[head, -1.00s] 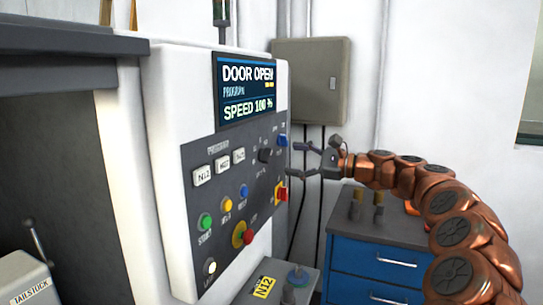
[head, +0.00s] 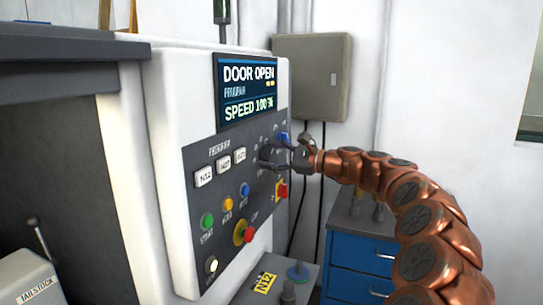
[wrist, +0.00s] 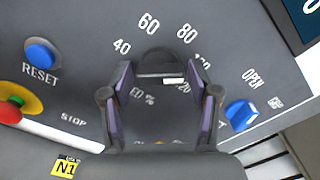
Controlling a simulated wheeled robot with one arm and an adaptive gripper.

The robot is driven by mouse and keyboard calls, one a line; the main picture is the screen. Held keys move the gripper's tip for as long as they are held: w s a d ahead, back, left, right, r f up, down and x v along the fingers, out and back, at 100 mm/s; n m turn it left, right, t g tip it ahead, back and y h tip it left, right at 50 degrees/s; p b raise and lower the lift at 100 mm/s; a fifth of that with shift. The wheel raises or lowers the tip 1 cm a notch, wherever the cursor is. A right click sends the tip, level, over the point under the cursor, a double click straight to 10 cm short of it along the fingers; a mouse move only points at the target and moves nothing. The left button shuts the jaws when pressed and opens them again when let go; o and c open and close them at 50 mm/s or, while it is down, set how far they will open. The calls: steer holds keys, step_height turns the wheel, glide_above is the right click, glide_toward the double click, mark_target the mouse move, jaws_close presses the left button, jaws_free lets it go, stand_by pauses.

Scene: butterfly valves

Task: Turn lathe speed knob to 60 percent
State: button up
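The dark speed knob (wrist: 155,60) sits on the grey control panel in the wrist view, below the printed 60 and 80. A white mark shows on its lower right side. My gripper (wrist: 162,74) is open, with one purple-padded finger on each side of the knob and gaps visible beside it. In the head view my gripper (head: 272,156) is at the panel's upper right and largely hides the knob. The screen (head: 248,90) reads DOOR OPEN and SPEED 100 %.
A blue switch (wrist: 241,114) marked OPEN is close to the right finger. A blue RESET button (wrist: 41,54) and a red-and-yellow stop button (head: 243,234) are on the panel. A blue drawer cabinet (head: 360,262) stands below my arm.

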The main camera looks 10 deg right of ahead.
steer(key=c, duration=0.8)
steer(key=shift+f+n+b, duration=0.1)
steer(key=shift+n+b, duration=0.2)
steer(key=shift+b, duration=0.15)
steer(key=shift+n+b, duration=6.45)
steer(key=shift+n, duration=3.05)
